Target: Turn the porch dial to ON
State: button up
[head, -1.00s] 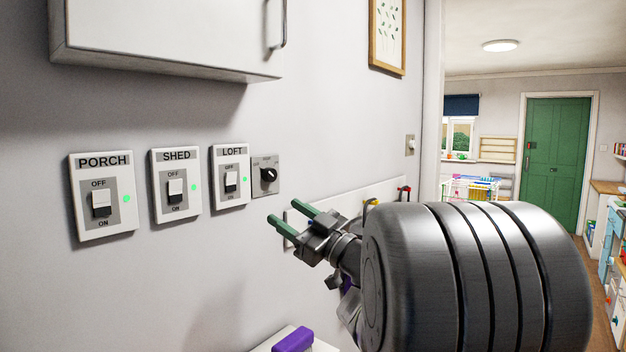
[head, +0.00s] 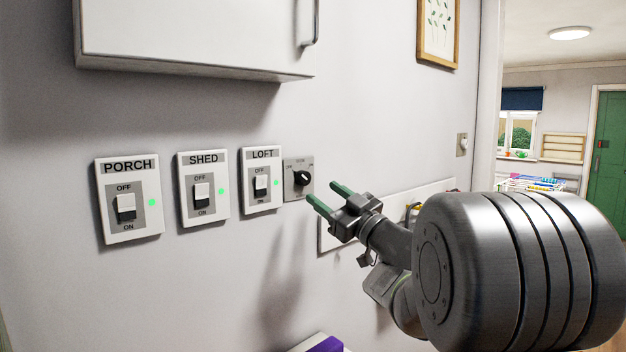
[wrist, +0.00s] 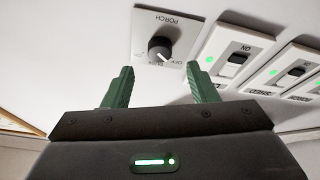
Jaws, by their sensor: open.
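The porch dial (head: 302,177) is a black round knob on a small grey plate on the wall, right of the LOFT switch. In the wrist view the dial (wrist: 160,48) shows a PORCH label and a pale pointer mark angled toward small lettering that seems to read OFF. My gripper (head: 323,194) is open and empty, its two green fingers pointing at the wall just right of and below the dial. In the wrist view my gripper (wrist: 160,70) has its fingers apart, with the knob between and beyond them. I cannot tell any contact.
Rocker switches labelled PORCH (head: 126,207), SHED (head: 202,194) and LOFT (head: 261,187) line the wall left of the dial, each with a green light. A white cabinet (head: 190,35) hangs above. A purple-topped object (head: 325,344) is at the bottom edge.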

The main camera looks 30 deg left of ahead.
aim_at(306, 180)
jog(key=p+x, duration=0.1)
jog(key=x, duration=0.4)
jog(key=shift+a, duration=0.15)
jog(key=c, duration=1)
